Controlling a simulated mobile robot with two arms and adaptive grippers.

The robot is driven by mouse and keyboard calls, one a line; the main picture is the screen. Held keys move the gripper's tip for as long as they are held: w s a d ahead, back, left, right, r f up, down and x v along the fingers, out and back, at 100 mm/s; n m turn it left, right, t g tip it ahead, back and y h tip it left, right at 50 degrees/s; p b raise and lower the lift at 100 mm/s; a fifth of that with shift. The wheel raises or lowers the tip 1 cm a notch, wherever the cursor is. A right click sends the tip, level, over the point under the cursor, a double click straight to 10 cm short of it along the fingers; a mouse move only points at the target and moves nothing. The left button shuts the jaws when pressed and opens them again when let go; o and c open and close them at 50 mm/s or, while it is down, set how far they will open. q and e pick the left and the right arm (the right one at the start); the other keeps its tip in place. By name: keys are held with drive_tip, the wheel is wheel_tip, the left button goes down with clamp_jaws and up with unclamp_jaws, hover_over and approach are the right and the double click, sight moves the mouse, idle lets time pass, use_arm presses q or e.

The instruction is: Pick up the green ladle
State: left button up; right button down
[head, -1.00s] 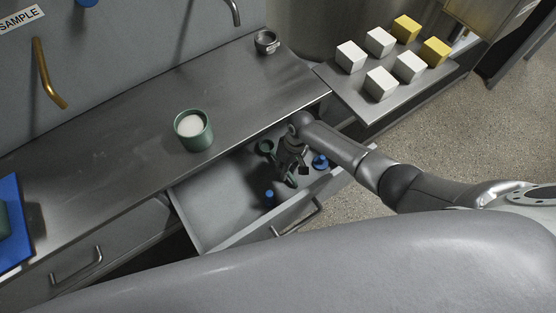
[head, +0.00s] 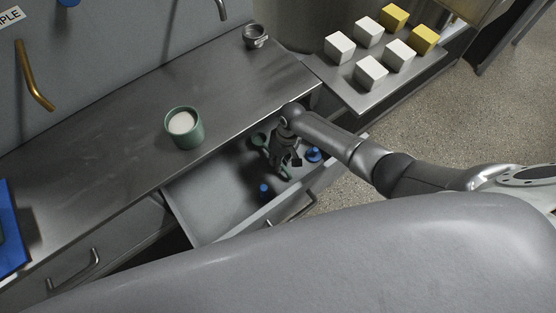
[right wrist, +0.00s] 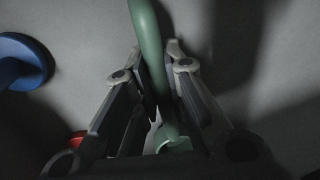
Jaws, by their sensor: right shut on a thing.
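The green ladle (head: 259,140) lies in the open drawer (head: 206,197), partly hidden behind my right gripper (head: 287,165). In the right wrist view its green handle (right wrist: 149,45) runs between the two fingers of my right gripper (right wrist: 158,75). The fingers are shut on the handle, low in the drawer. I cannot tell whether the ladle is clear of the drawer floor. My left gripper is not in view.
Blue objects (head: 313,154) and (head: 264,189) stand in the drawer beside the ladle; a small red thing (right wrist: 77,138) shows in the wrist view. A green cup (head: 185,130) with white contents stands on the counter (head: 100,150). White and yellow cubes sit on a shelf (head: 345,91).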

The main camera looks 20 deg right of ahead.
drive_tip(key=s, duration=0.4)
drive_tip(key=shift+s+a+r, duration=0.2)
drive_tip(key=shift+a+r, duration=0.05)
drive_tip(key=shift+a, duration=0.1)
wheel_tip(320, 180, up, 14)
drive_tip(key=p, duration=0.1)
drive_tip(key=shift+w, duration=0.2)
drive_tip(key=shift+f, duration=0.1)
drive_tip(key=shift+d+f, duration=0.1)
